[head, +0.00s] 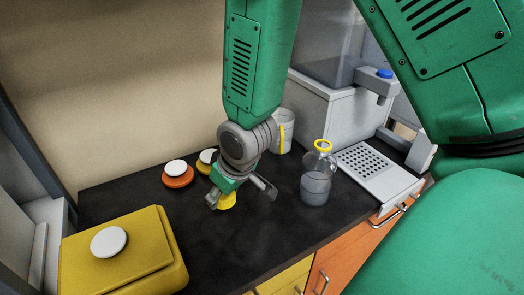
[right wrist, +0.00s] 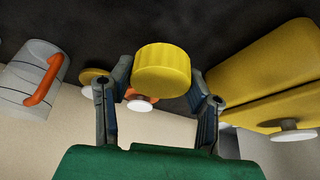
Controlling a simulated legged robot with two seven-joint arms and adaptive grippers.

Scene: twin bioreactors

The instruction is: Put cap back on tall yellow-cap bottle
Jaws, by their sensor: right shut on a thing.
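The tall bottle (head: 316,186) stands upright on the dark counter, right of my right gripper. In the right wrist view the ribbed cap (right wrist: 162,68) sits between the two fingertips. I cannot tell whether the cap clears the counter. My left gripper is not in view.
An orange disc (head: 178,180) and a yellow disc (head: 203,166), both with white knobs, lie behind left. A white mug (head: 275,144) stands behind the gripper. A yellow box (head: 75,262) is front left. A perforated tray (head: 372,172) is right of the bottle. The front-middle counter is clear.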

